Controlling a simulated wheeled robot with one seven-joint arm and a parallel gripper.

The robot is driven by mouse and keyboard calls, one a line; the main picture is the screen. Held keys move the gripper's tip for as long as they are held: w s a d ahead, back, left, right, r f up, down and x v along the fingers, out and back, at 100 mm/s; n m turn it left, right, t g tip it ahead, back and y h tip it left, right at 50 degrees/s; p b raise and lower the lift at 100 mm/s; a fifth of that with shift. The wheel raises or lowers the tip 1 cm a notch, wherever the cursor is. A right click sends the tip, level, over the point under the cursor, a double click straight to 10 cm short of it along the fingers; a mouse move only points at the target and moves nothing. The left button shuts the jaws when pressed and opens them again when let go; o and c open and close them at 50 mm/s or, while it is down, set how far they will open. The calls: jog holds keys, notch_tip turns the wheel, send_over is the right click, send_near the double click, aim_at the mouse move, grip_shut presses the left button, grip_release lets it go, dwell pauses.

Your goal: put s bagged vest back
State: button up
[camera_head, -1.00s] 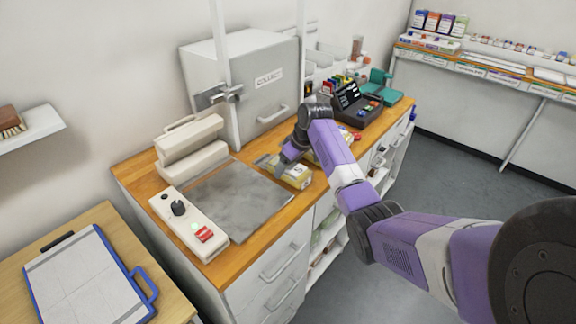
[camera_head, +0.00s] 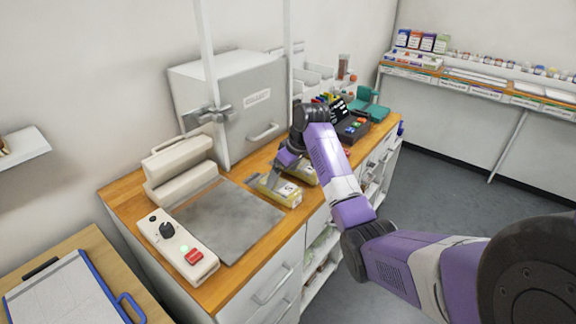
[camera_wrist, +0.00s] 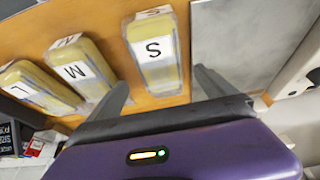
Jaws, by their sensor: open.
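The S bagged vest (camera_wrist: 155,50) is a yellow pack in clear wrapping with a white "S" label. It lies on the wooden counter and also shows in the head view (camera_head: 285,193). My gripper (camera_wrist: 162,90) is open, with its fingers on either side of the S vest's near end in the wrist view. In the head view my gripper (camera_head: 277,174) is low over the counter beside the vest. Whether the fingers touch it, I cannot tell. The M bagged vest (camera_wrist: 82,68) and L bagged vest (camera_wrist: 38,86) lie in a row to its left.
A grey plate (camera_head: 228,218) lies beside the S vest, with a cream sealing machine (camera_head: 180,170) and a control box with a red button (camera_head: 178,245) at its left. A grey cabinet (camera_head: 235,100) stands behind. A dark terminal (camera_head: 352,128) stands further along the counter.

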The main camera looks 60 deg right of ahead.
jog(key=v, duration=0.6)
jog(key=shift+s, duration=0.1)
dwell(0.3)
